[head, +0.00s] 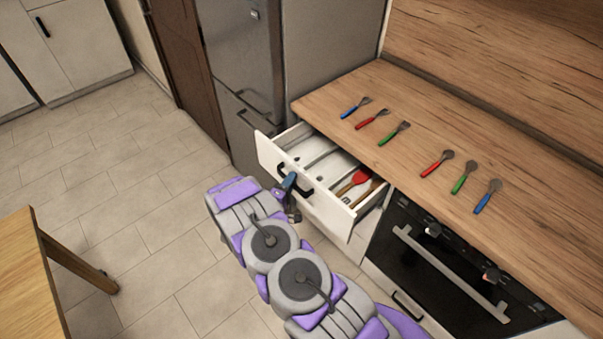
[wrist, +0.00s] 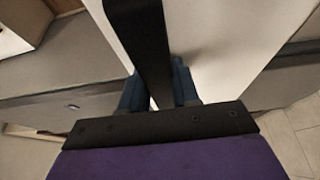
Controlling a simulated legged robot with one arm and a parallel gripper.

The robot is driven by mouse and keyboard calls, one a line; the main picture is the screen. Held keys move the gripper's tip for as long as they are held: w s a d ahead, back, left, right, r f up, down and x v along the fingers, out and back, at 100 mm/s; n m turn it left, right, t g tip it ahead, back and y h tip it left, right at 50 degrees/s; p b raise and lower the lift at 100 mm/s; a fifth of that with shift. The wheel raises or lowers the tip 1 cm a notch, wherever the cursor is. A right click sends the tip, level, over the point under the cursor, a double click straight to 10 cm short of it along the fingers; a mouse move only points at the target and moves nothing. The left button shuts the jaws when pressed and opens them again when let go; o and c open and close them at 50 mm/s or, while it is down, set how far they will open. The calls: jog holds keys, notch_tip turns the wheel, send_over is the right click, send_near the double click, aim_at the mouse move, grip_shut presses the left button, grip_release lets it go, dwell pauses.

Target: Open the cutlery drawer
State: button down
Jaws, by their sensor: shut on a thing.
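The cutlery drawer (head: 333,215) is white and stands pulled out from the cabinet under the counter in the head view. It has a divided tray inside, and red and brown utensils lie in its right part. Its black handle (head: 307,186) is on the front panel. My gripper (head: 289,184) is at that handle, with its fingers around it. In the wrist view the black handle (wrist: 140,40) runs between the two blue fingers of my gripper (wrist: 160,85), and the white drawer front (wrist: 215,45) is behind it. The fingers are shut on the handle.
Three forks (head: 372,119) and three spoons (head: 462,178) with coloured grips lie on the wooden counter (head: 420,130). An oven (head: 430,250) is right of the drawer, a fridge (head: 240,70) left. A wooden table (head: 30,280) stands at left. The tiled floor between is clear.

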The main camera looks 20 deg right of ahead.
jog(key=s+a, duration=0.3)
jog(key=a, duration=0.5)
jog(key=s+a+b, duration=0.1)
jog(key=s+a, duration=0.2)
jog(key=a, duration=0.6)
jog(key=shift+s+f+b, duration=0.2)
jog(key=shift+b, duration=0.1)
jog(key=c, duration=1.3)
grip_release()
jog(key=o, duration=0.3)
jog(key=shift+w+d, duration=0.2)
jog(key=shift+o, duration=0.4)
jog(key=shift+d, duration=0.1)
jog(key=shift+r, duration=0.1)
jog(key=p+v, duration=0.2)
jog(key=v, duration=1.5)
jog(key=shift+a, duration=0.3)
